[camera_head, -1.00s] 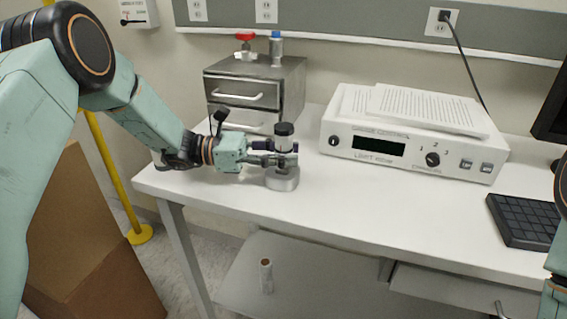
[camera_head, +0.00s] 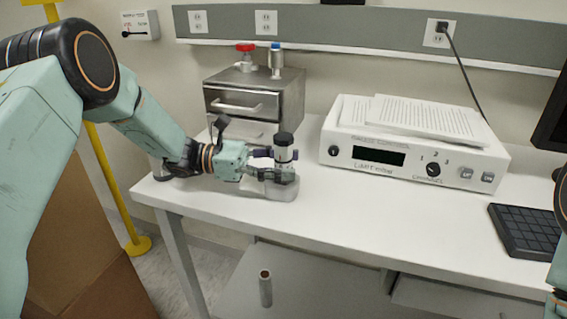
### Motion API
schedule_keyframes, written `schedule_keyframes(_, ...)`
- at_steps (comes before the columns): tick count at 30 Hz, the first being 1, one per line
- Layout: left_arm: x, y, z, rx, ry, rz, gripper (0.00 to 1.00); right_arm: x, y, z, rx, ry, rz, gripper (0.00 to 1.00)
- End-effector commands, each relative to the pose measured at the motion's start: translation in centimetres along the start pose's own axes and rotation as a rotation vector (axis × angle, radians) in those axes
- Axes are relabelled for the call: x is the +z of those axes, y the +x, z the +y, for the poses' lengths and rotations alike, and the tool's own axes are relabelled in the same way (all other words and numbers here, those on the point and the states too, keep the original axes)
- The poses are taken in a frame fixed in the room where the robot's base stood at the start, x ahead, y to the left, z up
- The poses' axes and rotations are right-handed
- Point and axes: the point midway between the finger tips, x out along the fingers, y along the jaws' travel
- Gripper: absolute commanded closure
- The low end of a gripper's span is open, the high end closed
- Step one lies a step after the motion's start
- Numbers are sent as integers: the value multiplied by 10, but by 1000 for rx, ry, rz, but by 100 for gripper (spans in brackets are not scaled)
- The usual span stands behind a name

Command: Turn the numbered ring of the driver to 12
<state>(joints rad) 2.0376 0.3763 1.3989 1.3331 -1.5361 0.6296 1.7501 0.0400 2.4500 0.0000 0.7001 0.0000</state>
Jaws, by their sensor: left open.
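The upright device that looks like the driver (camera_head: 283,154) stands near the left front of the white table. It has a black cap, a pale cylindrical body and a wide low grey base. No numbers can be read on its ring at this size. My left gripper (camera_head: 277,165) reaches it from the left, with its fingers low around or beside the body, just above the base. The fingers are open; whether they touch the driver cannot be told. They hide the lower body and part of the base. My right gripper is out of view.
A metal drawer cabinet (camera_head: 283,95) with red and blue topped fittings stands behind the driver. A white control box (camera_head: 455,165) with papers on it is to the right, and a black keyboard (camera_head: 525,232) further right. The table's front middle is clear.

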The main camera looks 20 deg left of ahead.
Motion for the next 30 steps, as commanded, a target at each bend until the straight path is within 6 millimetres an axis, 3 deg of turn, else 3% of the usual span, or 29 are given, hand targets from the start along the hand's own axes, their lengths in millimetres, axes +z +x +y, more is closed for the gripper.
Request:
schedule_keyframes(8, 3, 0, 0, 1, 2, -1, 42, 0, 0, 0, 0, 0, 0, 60)
schedule_keyframes(11, 14, 0, 1, 1, 4, -1, 42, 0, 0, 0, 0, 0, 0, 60)
schedule_keyframes(21, 76, 0, 0, 0, 4, -1, 42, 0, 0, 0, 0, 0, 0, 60)
schedule_keyframes(30, 100, 0, 0, 0, 0, 0, 42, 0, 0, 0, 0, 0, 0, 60)
